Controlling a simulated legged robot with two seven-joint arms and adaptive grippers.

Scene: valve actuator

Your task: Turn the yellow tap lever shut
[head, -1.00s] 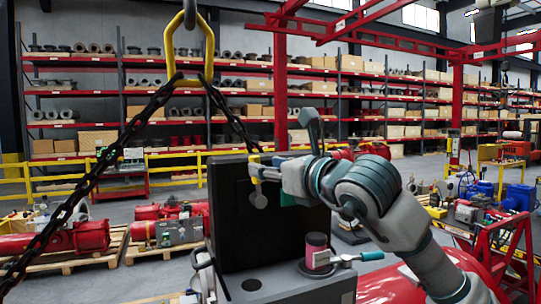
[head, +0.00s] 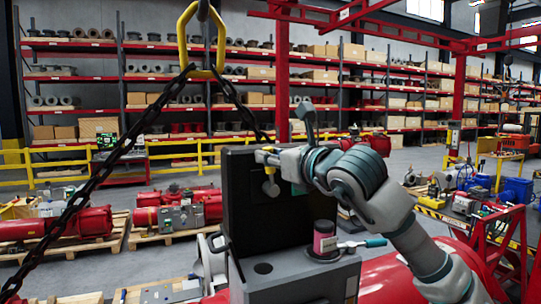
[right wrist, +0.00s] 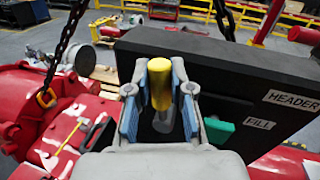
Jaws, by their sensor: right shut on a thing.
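The yellow tap lever (right wrist: 160,84) stands between the two blue-padded fingers of my right gripper (right wrist: 158,92) in the right wrist view. The fingers are shut on it. In the head view my right gripper (head: 268,158) is at the upper face of the dark panel (head: 243,215), reaching in from the right. Only a small yellow part of the lever shows there, and a grey round tap part (head: 270,189) hangs below the fingers. The panel also shows in the right wrist view (right wrist: 245,70), with HEADER and FILL labels. My left gripper is not in view.
A green handle (right wrist: 218,132) sits beside the FILL label, close to my right gripper. A red-and-black container (head: 325,240) and a teal-handled tool (head: 362,243) rest on the grey box below the panel. A chain (head: 135,130) hangs at the left.

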